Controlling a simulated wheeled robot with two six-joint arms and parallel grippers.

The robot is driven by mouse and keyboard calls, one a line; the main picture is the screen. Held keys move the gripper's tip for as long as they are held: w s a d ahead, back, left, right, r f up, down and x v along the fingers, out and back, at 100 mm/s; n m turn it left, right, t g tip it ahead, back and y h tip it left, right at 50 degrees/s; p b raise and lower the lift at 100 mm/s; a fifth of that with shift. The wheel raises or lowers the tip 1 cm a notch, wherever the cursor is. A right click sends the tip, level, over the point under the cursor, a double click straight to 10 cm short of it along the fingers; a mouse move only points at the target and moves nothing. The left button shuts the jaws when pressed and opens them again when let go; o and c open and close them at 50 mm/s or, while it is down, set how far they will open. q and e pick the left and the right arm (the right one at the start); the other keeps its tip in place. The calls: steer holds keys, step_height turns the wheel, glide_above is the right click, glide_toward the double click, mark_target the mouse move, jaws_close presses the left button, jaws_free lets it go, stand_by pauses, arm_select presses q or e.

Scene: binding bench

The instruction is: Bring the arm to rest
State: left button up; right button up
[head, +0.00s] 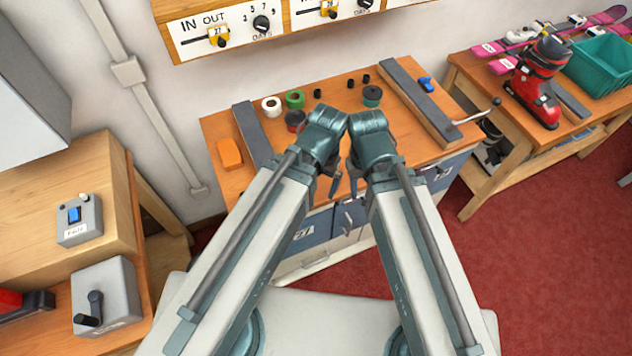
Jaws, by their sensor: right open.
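Both my arms reach forward from the bottom of the head view, their elbows close together over the front of the binding bench (330,85). My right gripper (353,183) shows only as a small dark piece below the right arm's joint; it is open, with nothing seen in it. My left gripper (335,187) is a small dark piece beside it, largely hidden by its own arm, and its jaws cannot be made out. Both appear in front of the bench's drawers.
A red ski boot (535,85) and teal bin (603,62) stand right. A grey switch box (80,222) is left. Red floor is clear at right.

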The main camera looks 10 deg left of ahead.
steer(key=shift+f+b, duration=0.9)
